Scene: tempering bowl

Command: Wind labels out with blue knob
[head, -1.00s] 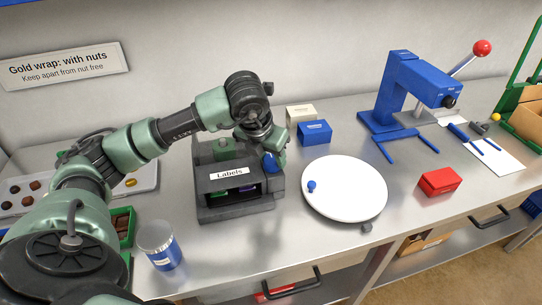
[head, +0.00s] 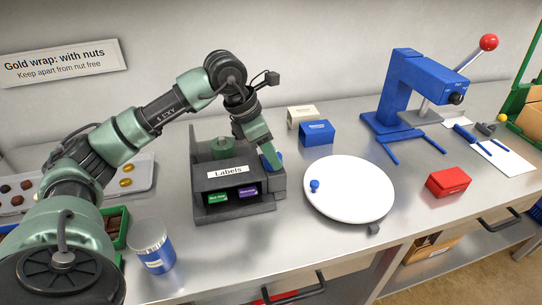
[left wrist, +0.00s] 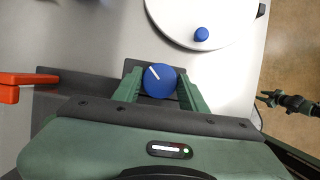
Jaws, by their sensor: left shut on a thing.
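The dark grey label dispenser (head: 235,207) stands on the metal bench with a white "Labels" plate on its front. A green label (head: 218,197) and a purple label (head: 248,191) show in its front opening. A green roll (head: 224,148) sits on top. My left gripper (head: 272,163) is over the dispenser's right side, shut on the blue knob (head: 279,158). In the left wrist view the knob (left wrist: 160,80) sits between the two green fingers, its white pointer line towards the upper left.
A white round turntable (head: 350,205) with a small blue knob stands close right of the dispenser. A cream box (head: 303,115), a blue box (head: 317,133), a red box (head: 448,181) and a blue press (head: 400,95) stand around.

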